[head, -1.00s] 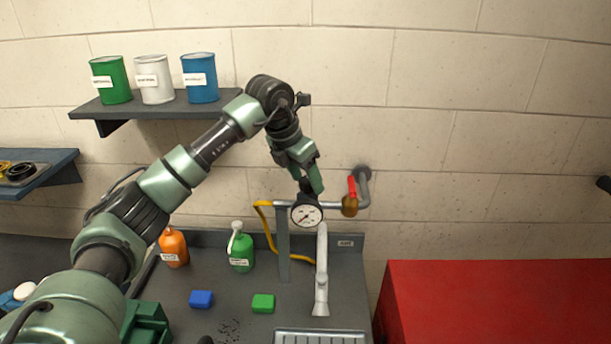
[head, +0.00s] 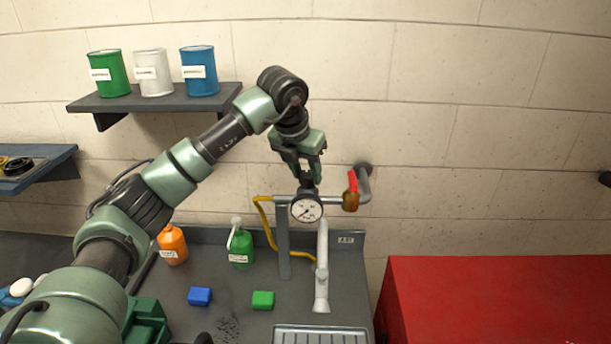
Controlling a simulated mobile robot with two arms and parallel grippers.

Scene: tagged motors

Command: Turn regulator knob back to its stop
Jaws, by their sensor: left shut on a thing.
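The regulator stands on the pipe at the back of the bench, with a round white-faced gauge (head: 306,209) in front. Its dark knob (head: 307,183) sits just above the gauge, between the fingertips. My left gripper (head: 307,177) reaches down from above and is shut on the knob, whose top is partly hidden by the fingers. The gauge needle is small, and its reading cannot be made out. My right gripper is not in view.
A red-handled valve (head: 352,188) is on the pipe just right of the gauge. A yellow hose (head: 266,228) hangs left. Orange (head: 172,245) and green (head: 240,246) bottles stand on the bench. A red cabinet (head: 480,300) is at right; a shelf with cans (head: 150,103) is upper left.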

